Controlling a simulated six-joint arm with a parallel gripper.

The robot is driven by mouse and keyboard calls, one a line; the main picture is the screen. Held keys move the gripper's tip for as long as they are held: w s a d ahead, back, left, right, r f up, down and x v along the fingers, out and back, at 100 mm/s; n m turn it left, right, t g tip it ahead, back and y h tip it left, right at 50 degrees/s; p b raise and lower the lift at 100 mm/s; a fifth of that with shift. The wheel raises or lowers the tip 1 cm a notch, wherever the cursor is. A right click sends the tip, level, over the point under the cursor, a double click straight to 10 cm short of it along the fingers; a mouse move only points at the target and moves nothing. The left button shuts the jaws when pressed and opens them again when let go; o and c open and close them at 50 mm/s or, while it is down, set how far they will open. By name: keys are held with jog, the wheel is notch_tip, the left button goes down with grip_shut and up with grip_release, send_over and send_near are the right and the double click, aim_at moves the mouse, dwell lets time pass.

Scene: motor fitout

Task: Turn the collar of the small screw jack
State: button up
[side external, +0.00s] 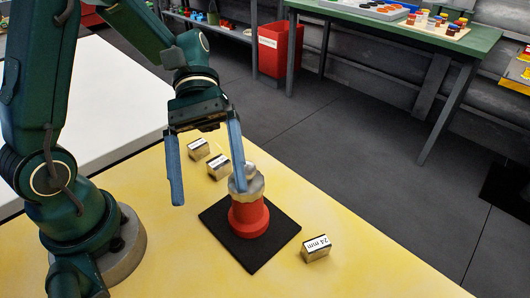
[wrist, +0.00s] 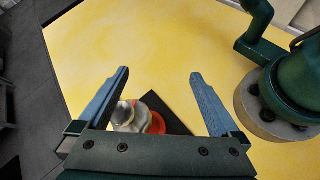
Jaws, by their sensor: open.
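The small screw jack has a red flanged body (side external: 249,217) and stands upright on a black square mat (side external: 272,243). Its silver-grey collar (side external: 249,187) sits on top, with a rounded knob above it. My gripper (side external: 208,197) is open and empty, with blue fingers pointing down. One finger is in front of or close to the jack's top; the other is well to the left. In the wrist view, my gripper (wrist: 158,72) is spread wide and the collar (wrist: 128,118) lies near the left finger. I cannot tell whether that finger touches it.
A metal block marked 24 mm (side external: 316,248) is right of the mat. Two similar blocks (side external: 198,149) (side external: 218,166) lie behind the jack. The yellow tabletop (side external: 160,255) is clear at front left. A red bin (side external: 280,50) and green table (side external: 400,18) stand beyond.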

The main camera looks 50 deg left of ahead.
jog(key=a+r+m+t+y, duration=0.3)
jog(key=a+m+t+y, duration=0.45)
jog(key=t+y, duration=0.3)
jog(key=w+a+r+m+t, duration=0.2)
jog(key=w+r+t, duration=0.3)
jog(key=w, duration=0.4)
jog(key=w+a+r+m+t, duration=0.3)
jog(key=w+a+r+t, duration=0.1)
jog(key=w, duration=0.5)
notch_tip(320, 180, up, 2)
jog(key=shift+r+t+y, duration=0.2)
jog(key=shift+t+y, duration=0.25)
jog(key=shift+t, duration=0.4)
jog(key=shift+w+d, duration=0.1)
